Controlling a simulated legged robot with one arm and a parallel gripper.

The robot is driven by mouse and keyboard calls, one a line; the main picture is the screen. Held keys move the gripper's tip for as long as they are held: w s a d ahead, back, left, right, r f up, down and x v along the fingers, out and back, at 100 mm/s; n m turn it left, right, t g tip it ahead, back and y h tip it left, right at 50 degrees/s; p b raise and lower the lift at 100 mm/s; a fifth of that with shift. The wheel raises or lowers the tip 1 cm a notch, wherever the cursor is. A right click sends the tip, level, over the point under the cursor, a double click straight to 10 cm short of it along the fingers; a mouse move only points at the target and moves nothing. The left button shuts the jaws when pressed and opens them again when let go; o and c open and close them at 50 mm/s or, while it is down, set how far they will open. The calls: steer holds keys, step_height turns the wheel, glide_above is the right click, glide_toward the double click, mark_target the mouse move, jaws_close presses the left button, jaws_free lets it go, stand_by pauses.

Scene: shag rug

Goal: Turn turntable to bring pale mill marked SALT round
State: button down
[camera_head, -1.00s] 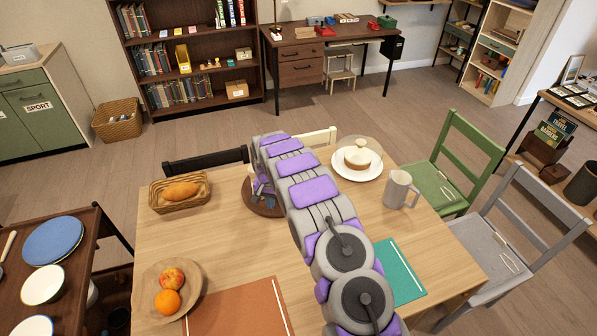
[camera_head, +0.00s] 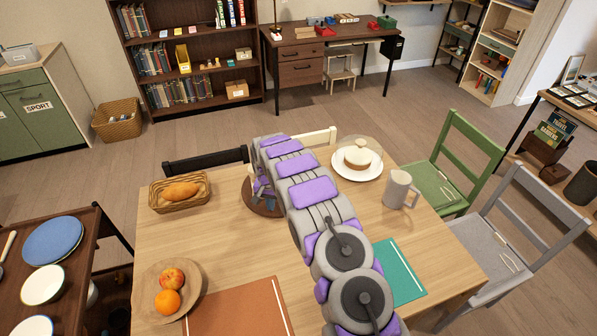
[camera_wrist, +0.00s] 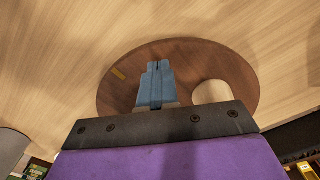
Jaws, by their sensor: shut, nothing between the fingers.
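The turntable (camera_wrist: 187,55) is a dark brown round disc on the wooden table. In the head view its left edge (camera_head: 257,207) shows beside my arm, which hides most of it. My gripper (camera_wrist: 158,66) is shut and empty over the disc. I cannot tell whether its fingertips touch the disc.
A bread basket (camera_head: 155,206) is left of the turntable. A plate (camera_head: 342,173) with a cake under a clear dome and a grey mug (camera_head: 391,190) stand to the right. A fruit bowl (camera_head: 194,289), a brown mat (camera_head: 235,315) and a teal mat (camera_head: 407,284) lie nearer. Chairs surround the table.

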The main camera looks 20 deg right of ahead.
mark_target(281, 210)
steer(key=shift+f, duration=0.45)
stand_by(0.9)
steer(key=shift+s+d, duration=0.1)
steer(key=shift+s+d+p, duration=0.25)
steer(key=shift+d+p, duration=0.15)
steer(key=shift+d, duration=0.3)
steer(key=shift+s+d, duration=0.1)
steer(key=shift+d, duration=0.05)
steer(key=shift+s+d+f, duration=0.1)
steer(key=shift+d, duration=0.55)
stand_by(0.4)
steer(key=shift+d, duration=0.1)
steer(key=shift+s+d+p, duration=0.1)
steer(key=shift+d+p, duration=0.25)
steer(key=shift+d, duration=0.5)
